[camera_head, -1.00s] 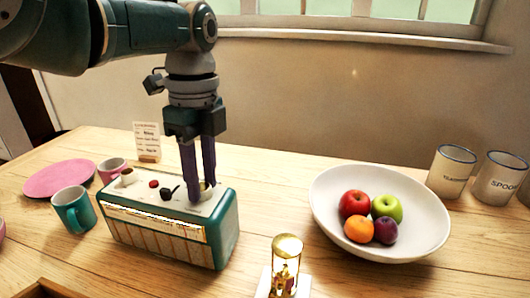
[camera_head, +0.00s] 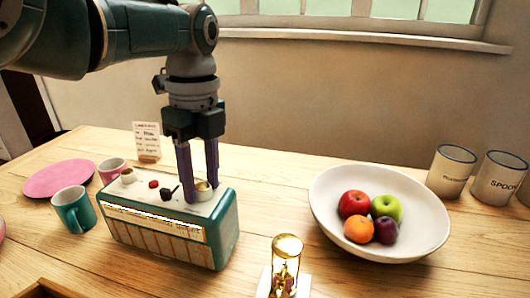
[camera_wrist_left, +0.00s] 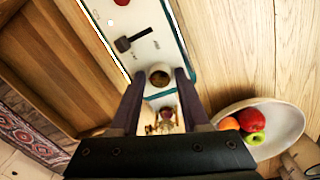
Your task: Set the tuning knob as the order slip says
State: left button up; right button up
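A teal radio (camera_head: 226,232) with a cream top stands on the table. Its top carries a brass knob (camera_head: 203,190) at the right, a dark lever switch (camera_head: 167,193), a red button (camera_head: 153,184) and another knob (camera_head: 128,176) at the left. The order slip (camera_head: 147,137) stands upright behind the radio; its writing is too small to read. My left gripper (camera_head: 201,193) points down over the right brass knob. In the left wrist view its fingers (camera_wrist_left: 158,88) stand apart on either side of this knob (camera_wrist_left: 159,77), with gaps showing. My right gripper is out of view.
A pink plate (camera_head: 60,178), a teal mug (camera_head: 74,210) and a pink mug (camera_head: 113,168) stand left of the radio. A brass-topped glass object (camera_head: 286,262) stands at front right. A white fruit bowl (camera_head: 425,235) and labelled canisters (camera_head: 452,170) are farther right.

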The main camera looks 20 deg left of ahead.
aim_at(205, 185)
pick_arm(q)
jog(key=o, duration=0.3)
jog(key=shift+r, duration=0.1)
jog(key=shift+r+p, duration=0.35)
jog(key=shift+r, duration=0.1)
notch_tip(205, 185, up, 9)
jog(key=p, duration=0.3)
jog(key=shift+w, duration=0.3)
jog(key=shift+d, duration=0.1)
